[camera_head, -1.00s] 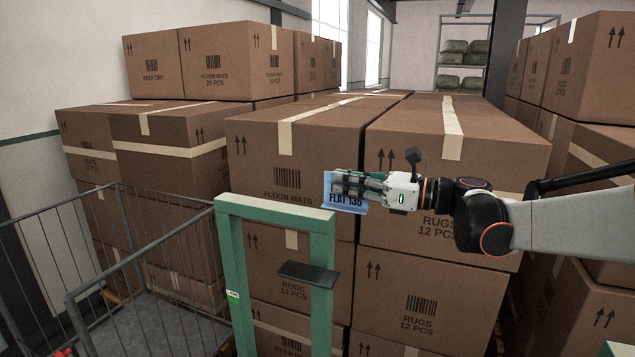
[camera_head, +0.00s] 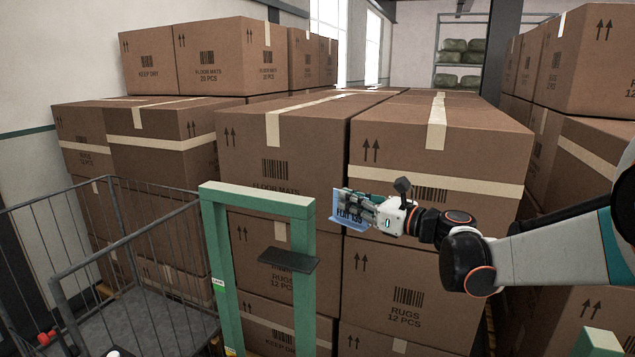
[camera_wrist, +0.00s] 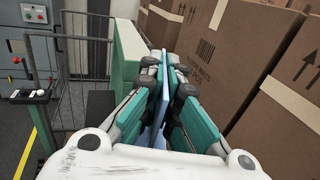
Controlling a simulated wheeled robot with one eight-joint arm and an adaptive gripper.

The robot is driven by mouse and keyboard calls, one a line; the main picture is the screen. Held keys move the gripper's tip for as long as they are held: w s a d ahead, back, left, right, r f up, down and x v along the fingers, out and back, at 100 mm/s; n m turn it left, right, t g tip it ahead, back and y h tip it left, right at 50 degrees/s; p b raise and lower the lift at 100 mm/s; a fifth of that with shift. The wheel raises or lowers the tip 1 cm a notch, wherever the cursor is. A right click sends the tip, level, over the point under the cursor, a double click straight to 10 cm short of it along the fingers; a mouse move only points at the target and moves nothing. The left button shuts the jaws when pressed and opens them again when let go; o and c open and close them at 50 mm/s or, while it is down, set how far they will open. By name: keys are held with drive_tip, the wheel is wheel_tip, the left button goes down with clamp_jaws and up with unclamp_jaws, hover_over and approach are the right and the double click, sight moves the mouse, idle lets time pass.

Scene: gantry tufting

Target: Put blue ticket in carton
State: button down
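The blue ticket (camera_head: 345,222) is a thin light-blue card with dark print reading roughly "FLAT 135". My gripper (camera_head: 362,210) is shut on it, and the card stands upright between the fingers. In the wrist view the ticket (camera_wrist: 160,100) shows edge-on between the teal fingers of my gripper (camera_wrist: 165,85). The gripper is in front of the stacked cartons and to the right of the green frame. Large closed cartons, such as the floor mats carton (camera_head: 300,160) and the rugs carton (camera_head: 395,305), stand behind it. I cannot tell which carton the task means.
A green frame (camera_head: 215,260) with a small dark shelf (camera_head: 289,260) stands left of my gripper. A grey wire cage (camera_head: 130,270) is at the lower left. In the wrist view, a grey panel with buttons (camera_wrist: 30,50) stands at the far left.

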drive_tip(key=d+f+m+t+h+b, duration=0.3)
drive_tip(key=d+f+m+h+b, duration=0.1)
drive_tip(key=f, duration=0.7)
drive_tip(key=d+f+m+t+h+b, duration=0.3)
drive_tip(key=d+f+m+h, duration=0.3)
drive_tip(key=f, duration=0.6)
drive_tip(key=d+h+b, duration=0.1)
drive_tip(key=d+h, duration=0.1)
drive_tip(key=h, duration=0.1)
drive_tip(key=shift+w+d+f+h, duration=0.2)
drive_tip(key=shift+w+f+h, duration=0.05)
drive_tip(key=shift+w+h, duration=0.15)
